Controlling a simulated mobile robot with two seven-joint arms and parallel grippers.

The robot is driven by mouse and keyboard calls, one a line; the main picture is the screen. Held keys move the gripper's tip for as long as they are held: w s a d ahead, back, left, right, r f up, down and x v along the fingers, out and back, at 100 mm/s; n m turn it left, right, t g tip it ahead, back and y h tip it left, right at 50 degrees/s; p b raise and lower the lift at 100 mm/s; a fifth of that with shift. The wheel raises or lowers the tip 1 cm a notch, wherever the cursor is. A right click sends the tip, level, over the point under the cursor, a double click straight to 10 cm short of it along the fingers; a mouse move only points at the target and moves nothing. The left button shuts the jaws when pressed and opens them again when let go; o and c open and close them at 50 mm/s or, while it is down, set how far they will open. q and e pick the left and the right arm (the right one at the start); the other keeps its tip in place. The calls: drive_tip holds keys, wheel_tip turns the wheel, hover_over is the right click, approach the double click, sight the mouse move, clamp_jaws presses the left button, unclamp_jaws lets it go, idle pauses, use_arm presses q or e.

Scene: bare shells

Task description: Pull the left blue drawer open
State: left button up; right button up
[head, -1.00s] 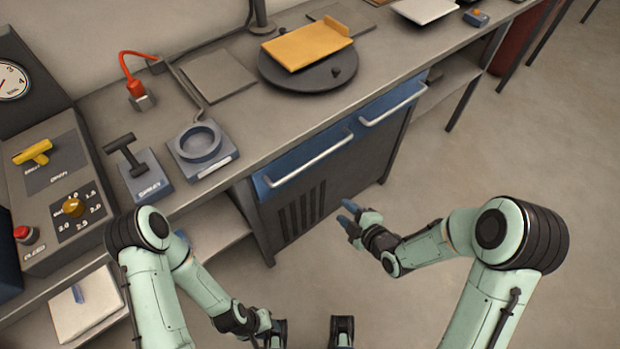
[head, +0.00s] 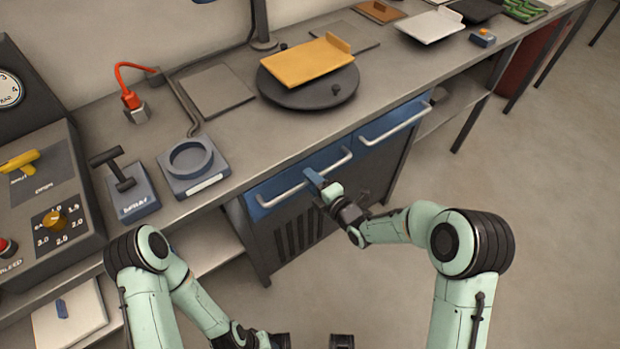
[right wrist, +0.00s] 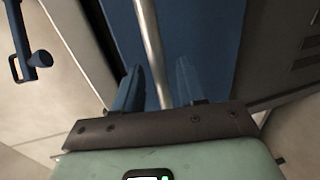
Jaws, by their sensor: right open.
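The left blue drawer (head: 264,197) is under the bench and looks shut, its front flush with the cabinet. Its pale bar handle (head: 290,190) runs along the front. My right gripper (head: 315,178) is at the right part of this handle, with its blue fingers open. In the right wrist view the handle bar (right wrist: 150,45) runs between the two open fingers (right wrist: 158,85); I cannot tell whether they touch it. The blue drawer front (right wrist: 205,45) lies behind. My left gripper (head: 250,341) is low at the bottom edge, partly cut off, its fingers unclear.
A second blue drawer (head: 385,128) with its own handle is to the right. On the bench above stand a dark turntable (head: 300,96) with an orange tray (head: 305,62) and a grey ring fixture (head: 192,160). Open floor (head: 540,230) lies to the right.

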drive_tip(key=shift+w+a+f, duration=0.15)
drive_tip(key=shift+w+a, duration=0.2)
drive_tip(key=shift+w, duration=0.2)
clamp_jaws()
